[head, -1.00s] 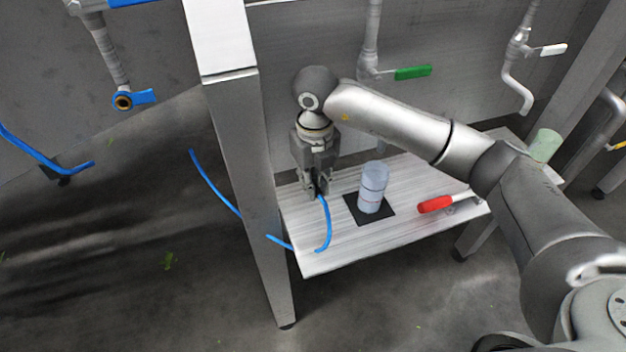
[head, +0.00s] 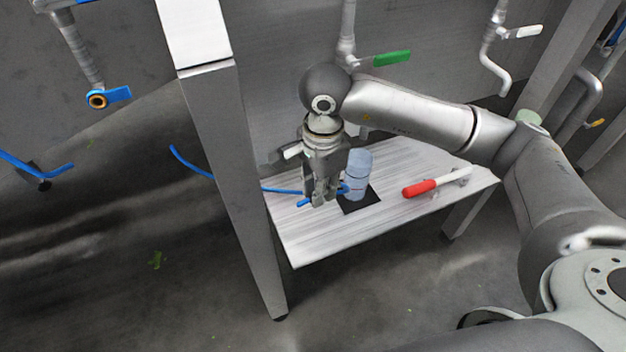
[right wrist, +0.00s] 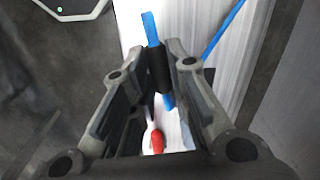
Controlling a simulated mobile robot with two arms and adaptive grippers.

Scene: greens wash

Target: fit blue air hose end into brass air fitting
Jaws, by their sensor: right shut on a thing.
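My right gripper (head: 322,199) is over the shelf, shut on the blue air hose (head: 283,190). In the right wrist view the fingers (right wrist: 165,68) clasp a dark sleeve on the hose, and a short blue end (right wrist: 150,28) sticks out beyond it. In the head view short blue pieces show on both sides of the fingers. The hose runs left behind the steel post and shows again on its far side. The brass air fitting (head: 97,101) is a ring at a blue-handled valve, upper left, well apart from the gripper. My left gripper is not in view.
A clear bottle (head: 357,172) stands on a black mat (head: 361,205) close beside the gripper. A red-handled tool (head: 421,188) lies on the shelf (head: 300,240). The steel post (head: 228,150) stands between gripper and fitting. Another blue hose stretch (head: 25,166) shows at far left.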

